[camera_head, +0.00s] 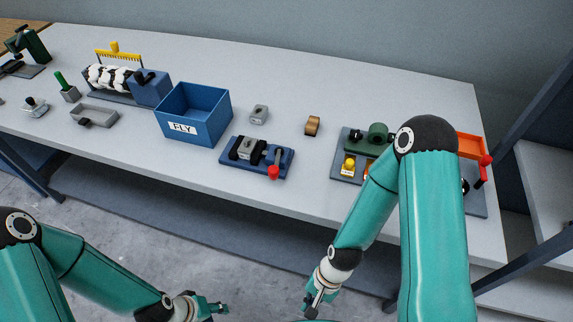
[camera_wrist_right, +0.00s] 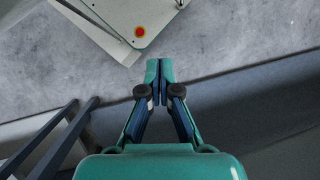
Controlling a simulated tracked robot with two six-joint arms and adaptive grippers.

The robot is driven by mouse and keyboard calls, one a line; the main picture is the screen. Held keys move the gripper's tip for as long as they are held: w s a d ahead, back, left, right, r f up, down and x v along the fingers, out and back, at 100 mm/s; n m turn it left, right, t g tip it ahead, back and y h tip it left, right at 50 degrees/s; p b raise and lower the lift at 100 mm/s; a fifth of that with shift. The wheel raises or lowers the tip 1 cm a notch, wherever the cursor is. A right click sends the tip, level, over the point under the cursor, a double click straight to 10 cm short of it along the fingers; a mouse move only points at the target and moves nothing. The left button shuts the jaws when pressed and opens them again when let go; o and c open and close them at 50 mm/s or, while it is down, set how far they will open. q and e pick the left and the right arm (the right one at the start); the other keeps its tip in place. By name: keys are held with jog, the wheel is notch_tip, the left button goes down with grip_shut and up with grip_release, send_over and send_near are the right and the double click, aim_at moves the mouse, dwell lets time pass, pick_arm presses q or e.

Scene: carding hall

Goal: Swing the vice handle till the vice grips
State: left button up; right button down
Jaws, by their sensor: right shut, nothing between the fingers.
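The vice (camera_head: 256,160) is a blue base with dark jaws near the front edge of the table. A grey block (camera_head: 246,146) sits between or beside its jaws; I cannot tell if they touch it. The vice handle (camera_head: 274,171) ends in a red knob at the front right of the base. My right gripper (camera_head: 312,309) is shut and empty, low in front of the table and apart from the vice. Its fingertips also meet in the right wrist view (camera_wrist_right: 159,70). My left gripper (camera_head: 220,308) is at the bottom, away from the vice; its fingers are too small to judge.
A blue box marked FLY (camera_head: 194,112) stands left of the vice. A small grey block (camera_head: 259,114) and a brown ring-shaped piece (camera_head: 312,126) lie behind it. My right arm partly hides a grey board (camera_head: 344,168) with a green device. Table (camera_head: 300,75) is clear behind.

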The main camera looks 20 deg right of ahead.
jog(key=w+d+r+m+t+y+b, duration=0.2)
jog(key=w+d+r+m+y+b, duration=0.1)
jog(key=w+r+m, duration=1.15)
jog(key=w+d+r+m+t+b, duration=0.1)
jog(key=d+r+t, duration=0.25)
jog(key=r, duration=0.55)
jog(key=w+d+r+m+t+b, duration=0.15)
jog(key=d+r, duration=0.25)
jog(key=r, duration=0.5)
jog(key=shift+t, duration=0.4)
jog(key=x, duration=0.4)
jog(key=r+x, duration=0.1)
jog(key=x, duration=0.3)
jog(key=w+a+x, duration=0.1)
jog(key=x, duration=0.3)
jog(key=shift+w+a, duration=0.1)
jog(key=shift+a, duration=0.05)
jog(key=shift+w+a, duration=0.3)
jog(key=shift+a, duration=0.1)
